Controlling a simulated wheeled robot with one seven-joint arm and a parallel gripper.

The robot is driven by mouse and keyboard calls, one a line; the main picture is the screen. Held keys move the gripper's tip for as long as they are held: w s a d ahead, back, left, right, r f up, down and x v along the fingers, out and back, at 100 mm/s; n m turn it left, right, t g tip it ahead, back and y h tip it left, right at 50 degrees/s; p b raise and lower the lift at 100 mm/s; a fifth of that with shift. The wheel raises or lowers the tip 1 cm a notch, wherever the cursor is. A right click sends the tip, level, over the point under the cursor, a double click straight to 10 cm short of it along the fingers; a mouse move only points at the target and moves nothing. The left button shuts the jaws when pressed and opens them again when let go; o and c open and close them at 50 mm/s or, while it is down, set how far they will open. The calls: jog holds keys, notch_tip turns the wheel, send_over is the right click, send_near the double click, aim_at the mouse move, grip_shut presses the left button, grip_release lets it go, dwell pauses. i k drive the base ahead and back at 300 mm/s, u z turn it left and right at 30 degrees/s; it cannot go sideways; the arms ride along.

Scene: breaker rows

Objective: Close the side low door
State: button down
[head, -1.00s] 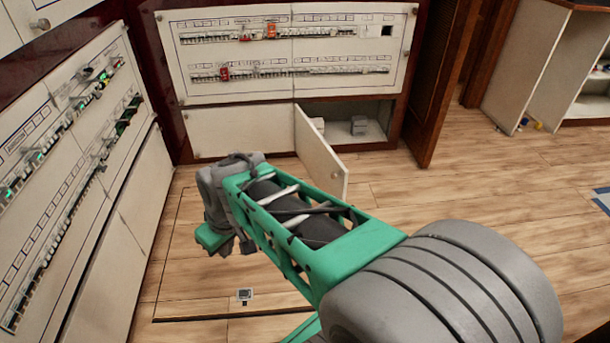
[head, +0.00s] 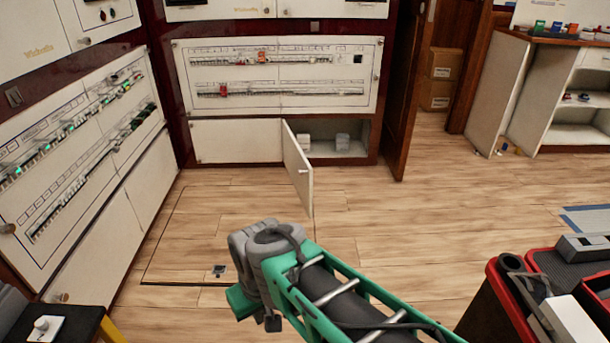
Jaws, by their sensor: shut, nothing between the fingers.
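A white low door (head: 299,170) stands open below the breaker panel at the back. It is hinged near the middle of the low cabinet and swings out toward me, with a small knob near its free edge. The open compartment (head: 352,148) to its right holds small light boxes. My gripper (head: 246,303) is in front of the door, lower and to the left in the head view, apart from it. It is shut and empty; its fingertips are mostly hidden by the wrist.
A closed low door (head: 236,141) is left of the open one. Breaker cabinets (head: 75,150) line the left wall. A red-edged toolbox (head: 492,300) is at lower right and a dark stool (head: 60,325) at lower left.

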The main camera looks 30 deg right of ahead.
aim_at(292, 165)
jog(key=z, duration=0.6)
jog(key=i, duration=1.65)
jog(key=u, duration=0.95)
jog(key=i, duration=0.65)
jog(key=u, duration=0.55)
